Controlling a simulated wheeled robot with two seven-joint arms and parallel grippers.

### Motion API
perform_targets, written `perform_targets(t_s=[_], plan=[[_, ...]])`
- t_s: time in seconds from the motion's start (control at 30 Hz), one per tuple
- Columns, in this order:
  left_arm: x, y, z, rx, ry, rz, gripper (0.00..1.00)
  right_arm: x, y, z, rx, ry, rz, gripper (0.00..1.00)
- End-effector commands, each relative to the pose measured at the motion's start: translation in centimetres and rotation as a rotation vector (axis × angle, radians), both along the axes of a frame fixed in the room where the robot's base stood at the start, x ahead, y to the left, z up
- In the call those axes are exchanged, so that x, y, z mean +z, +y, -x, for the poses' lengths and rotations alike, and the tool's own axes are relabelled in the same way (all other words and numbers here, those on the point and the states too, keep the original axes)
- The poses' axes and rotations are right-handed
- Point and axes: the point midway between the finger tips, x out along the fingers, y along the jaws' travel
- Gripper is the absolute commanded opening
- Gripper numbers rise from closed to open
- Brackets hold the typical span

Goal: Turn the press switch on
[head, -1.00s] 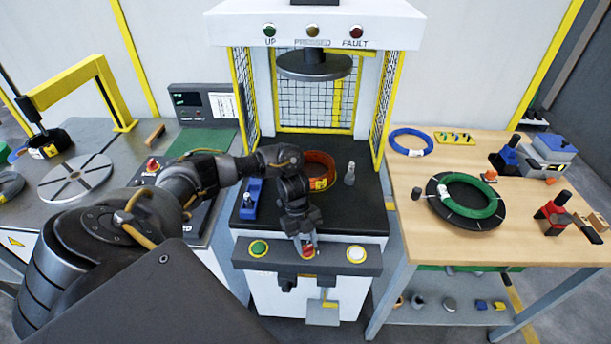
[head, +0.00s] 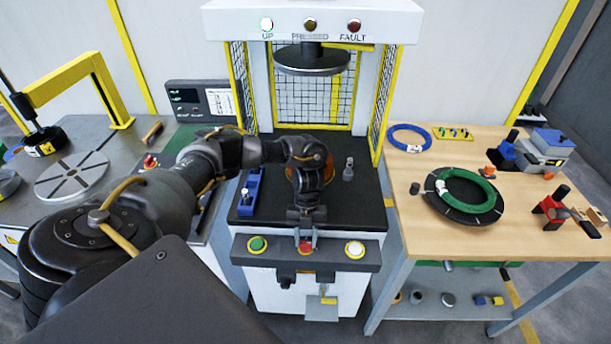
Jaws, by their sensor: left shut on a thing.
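The press (head: 310,18) stands in the middle with UP, PRESSED and FAULT lamps on its top beam. The UP lamp (head: 266,24) is brightly lit; the other two look dark. The front panel (head: 330,250) has a green button (head: 257,244) at left, a red knob (head: 305,249) in the middle and a white button (head: 355,250) at right. My left gripper (head: 305,240) points down and is shut on the red knob, partly hiding it. A small black part (head: 287,281) hangs under the panel. My right gripper is not in view.
An orange coil (head: 325,163) on the press bed is partly hidden by my left arm. A blue fixture (head: 250,192) and a small grey bottle (head: 348,169) stand beside it. The right table (head: 420,235) carries a green coil (head: 470,190) and tools.

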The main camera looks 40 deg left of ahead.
Motion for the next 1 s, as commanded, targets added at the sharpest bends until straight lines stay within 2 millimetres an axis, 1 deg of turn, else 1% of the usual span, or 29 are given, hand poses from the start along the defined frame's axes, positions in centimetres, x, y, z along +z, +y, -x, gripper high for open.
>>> perform_targets(t_s=[0.4, 0.43, 0.47, 0.5, 0.8, 0.87, 1.0], plan=[[0.1, 0.0, -0.1, -0.008, -0.002, 0.001, 0.12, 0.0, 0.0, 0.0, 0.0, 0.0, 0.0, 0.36], [0.1, 0.0, -0.1, -0.008, -0.002, 0.001, 0.38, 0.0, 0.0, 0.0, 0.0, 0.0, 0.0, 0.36], [0.1, 0.0, -0.1, -0.008, -0.002, 0.001, 0.42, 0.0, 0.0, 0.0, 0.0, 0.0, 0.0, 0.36], [0.1, 0.0, -0.1, -0.008, -0.002, 0.001, 0.44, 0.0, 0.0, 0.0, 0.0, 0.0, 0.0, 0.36], [0.3, 0.1, -0.1, -0.006, -0.002, -0.001, 0.44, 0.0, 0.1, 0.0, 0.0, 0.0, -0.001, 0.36], [0.8, 0.2, -0.3, -0.007, -0.004, -0.002, 0.44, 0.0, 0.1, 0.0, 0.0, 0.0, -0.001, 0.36], [2.9, 0.8, -1.1, -0.007, -0.006, -0.002, 0.44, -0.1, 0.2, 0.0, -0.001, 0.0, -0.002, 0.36]])
